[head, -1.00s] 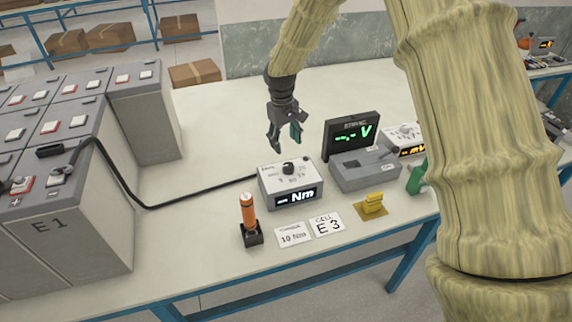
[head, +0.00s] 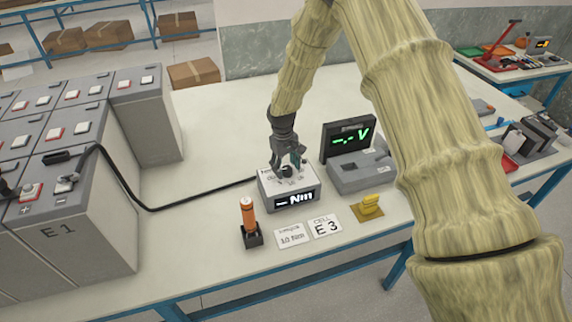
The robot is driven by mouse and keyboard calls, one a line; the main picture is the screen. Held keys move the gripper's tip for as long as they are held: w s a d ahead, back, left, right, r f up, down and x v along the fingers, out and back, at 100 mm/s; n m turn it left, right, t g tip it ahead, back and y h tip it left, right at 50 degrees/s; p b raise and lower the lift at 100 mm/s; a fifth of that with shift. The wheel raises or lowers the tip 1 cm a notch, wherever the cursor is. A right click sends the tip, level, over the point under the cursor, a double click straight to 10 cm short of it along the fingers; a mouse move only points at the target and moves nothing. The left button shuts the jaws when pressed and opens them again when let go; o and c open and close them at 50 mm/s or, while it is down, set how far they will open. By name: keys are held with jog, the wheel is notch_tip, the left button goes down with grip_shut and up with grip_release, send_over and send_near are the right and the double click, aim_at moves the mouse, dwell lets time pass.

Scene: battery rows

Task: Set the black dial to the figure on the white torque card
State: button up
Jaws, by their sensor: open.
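The black dial (head: 287,171) sits on top of a grey-white box with a lit display (head: 294,199) reading "-- Nm". My gripper (head: 287,166) is open and points down right at the dial, with its fingers around or just above it; I cannot tell whether they touch it. The fingers hide part of the dial and its scale. The white torque card (head: 291,236) lies flat on the table in front of the box and reads 10 Nm.
An orange-handled tool (head: 248,217) stands in a black holder left of the torque card. A cell card (head: 324,226) reads E3. A black cable (head: 150,208) runs from the battery block (head: 95,225).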

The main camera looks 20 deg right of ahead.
jog(key=shift+f, duration=0.2)
jog(key=c, duration=1)
jog(key=shift+n, duration=0.3)
jog(key=n+b, duration=0.1)
jog(key=n, duration=0.2)
jog(key=shift+s+n+b, duration=0.1)
jog(key=shift+n+b, duration=0.2)
jog(key=n, duration=0.4)
jog(key=shift+s+a+n+t+b, duration=0.1)
jog(key=shift+n+t+b, duration=0.2)
jog(key=n, duration=0.4)
jog(key=shift+y, duration=0.4)
jog(key=shift+s+n, duration=0.1)
jog(key=shift+n, duration=2.4)
